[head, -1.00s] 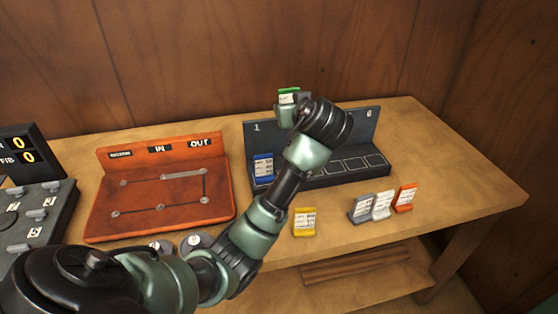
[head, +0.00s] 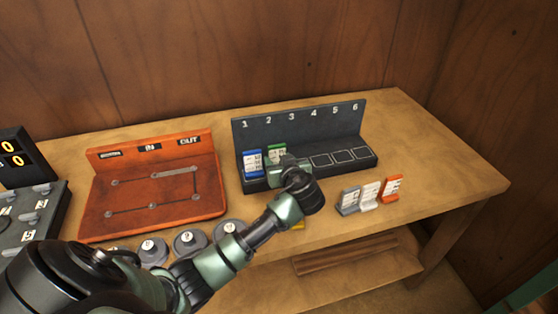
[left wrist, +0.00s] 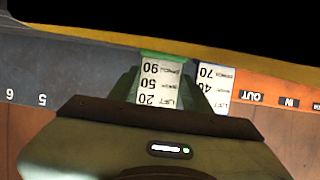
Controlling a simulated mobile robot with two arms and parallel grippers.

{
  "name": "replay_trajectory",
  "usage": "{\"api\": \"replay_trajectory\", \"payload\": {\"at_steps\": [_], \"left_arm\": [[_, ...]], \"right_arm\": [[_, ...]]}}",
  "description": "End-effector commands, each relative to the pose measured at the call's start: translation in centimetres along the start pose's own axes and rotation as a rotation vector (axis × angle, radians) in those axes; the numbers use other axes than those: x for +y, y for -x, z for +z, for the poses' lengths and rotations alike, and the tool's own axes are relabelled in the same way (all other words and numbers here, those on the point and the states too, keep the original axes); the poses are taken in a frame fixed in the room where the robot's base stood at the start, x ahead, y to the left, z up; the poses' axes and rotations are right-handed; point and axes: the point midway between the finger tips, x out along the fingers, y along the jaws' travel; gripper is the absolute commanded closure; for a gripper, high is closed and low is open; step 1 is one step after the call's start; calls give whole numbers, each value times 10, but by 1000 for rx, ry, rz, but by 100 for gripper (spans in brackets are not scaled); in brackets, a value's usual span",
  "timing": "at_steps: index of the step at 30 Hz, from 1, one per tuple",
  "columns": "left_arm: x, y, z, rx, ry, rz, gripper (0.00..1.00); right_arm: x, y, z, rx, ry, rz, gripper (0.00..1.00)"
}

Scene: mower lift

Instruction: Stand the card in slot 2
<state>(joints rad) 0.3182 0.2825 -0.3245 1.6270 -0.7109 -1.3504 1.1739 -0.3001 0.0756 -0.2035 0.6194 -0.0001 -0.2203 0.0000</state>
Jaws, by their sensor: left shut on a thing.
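The green-topped card (head: 276,152) stands upright at slot 2 of the dark numbered rack (head: 340,122), just right of the blue card (head: 252,163) in slot 1. My left gripper (head: 279,163) is shut on the green card, in front of the rack's back wall. In the left wrist view the green card (left wrist: 162,82) is between the fingers, beside the blue card (left wrist: 214,86). Whether its base touches the slot floor is hidden by my gripper. My right gripper is not in view.
Slots 3 to 6 look empty. Grey, white (head: 369,195) and orange (head: 391,188) cards stand on the table at the front right. A yellow card (head: 298,224) is mostly hidden behind my left arm. An orange-red board (head: 150,200) and round grey knobs (head: 190,241) are at left.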

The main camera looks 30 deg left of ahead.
Motion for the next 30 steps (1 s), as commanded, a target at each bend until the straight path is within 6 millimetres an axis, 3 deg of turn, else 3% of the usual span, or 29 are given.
{"api": "replay_trajectory", "payload": {"at_steps": [12,13,14,26,30], "left_arm": [[0,-3,7,1,1,1,99],[0,-3,7,0,1,1,49],[0,-2,6,1,1,1,43],[0,0,0,1,-1,1,43],[2,19,6,-2,2,5,43]], "right_arm": [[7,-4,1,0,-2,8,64],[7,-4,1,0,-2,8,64],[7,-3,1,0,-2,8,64],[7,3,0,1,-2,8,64],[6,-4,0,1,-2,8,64]]}}
